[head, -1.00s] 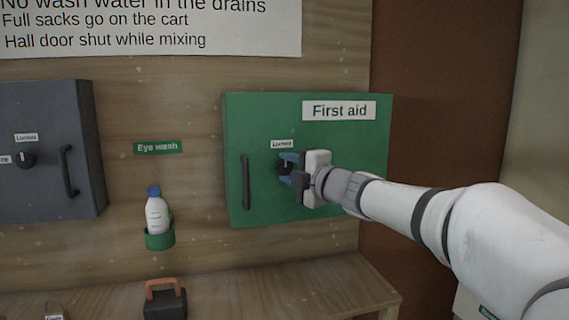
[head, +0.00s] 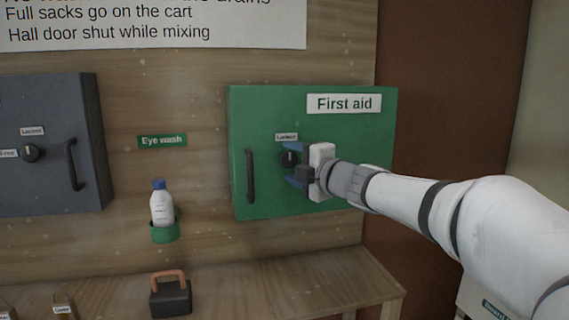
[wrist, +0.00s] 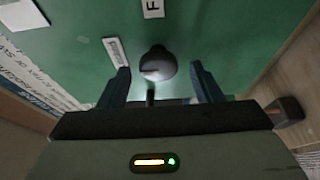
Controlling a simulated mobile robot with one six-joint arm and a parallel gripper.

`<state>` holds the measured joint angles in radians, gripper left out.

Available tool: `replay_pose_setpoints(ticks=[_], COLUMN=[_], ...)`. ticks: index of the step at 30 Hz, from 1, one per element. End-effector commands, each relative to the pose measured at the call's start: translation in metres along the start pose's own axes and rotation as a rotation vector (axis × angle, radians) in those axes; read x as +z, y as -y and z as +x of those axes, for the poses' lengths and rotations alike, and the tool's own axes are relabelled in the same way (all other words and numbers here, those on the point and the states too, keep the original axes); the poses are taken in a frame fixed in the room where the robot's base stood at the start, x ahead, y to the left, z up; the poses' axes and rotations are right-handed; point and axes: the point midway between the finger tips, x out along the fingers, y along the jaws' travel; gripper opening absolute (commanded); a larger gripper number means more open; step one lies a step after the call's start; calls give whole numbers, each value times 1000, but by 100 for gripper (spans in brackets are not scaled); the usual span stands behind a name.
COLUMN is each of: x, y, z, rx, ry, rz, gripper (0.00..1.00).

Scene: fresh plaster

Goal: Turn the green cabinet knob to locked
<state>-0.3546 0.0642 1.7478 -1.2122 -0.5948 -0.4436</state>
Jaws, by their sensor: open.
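The green First aid cabinet (head: 340,195) hangs on the wall right of centre in the head view, its door shut. Its dark round knob (head: 289,159) sits below a small white "Locked" label (head: 286,137). Any second position label is hidden behind the gripper.
The cabinet's dark handle (head: 250,176) stands left of the knob. A grey cabinet (head: 50,185) with its own knob is at far left. An eye-wash bottle (head: 162,205) sits in a green holder. A dark block with an orange handle (head: 170,297) is on the bench (head: 310,285).

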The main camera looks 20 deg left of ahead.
Motion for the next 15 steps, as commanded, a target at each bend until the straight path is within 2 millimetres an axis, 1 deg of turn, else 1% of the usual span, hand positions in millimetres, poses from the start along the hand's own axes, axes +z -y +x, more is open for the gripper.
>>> replay_pose_setpoints(ticks=[4, 7, 11, 15], x=[0, 0, 0, -1], y=[0, -1, -1, -1], z=[-1, -7, -28, -53], rx=[1, 2, 2, 2], ry=[0, 1, 3, 3], rz=[0, 0, -1, -1], gripper=[59, 59, 59, 59])
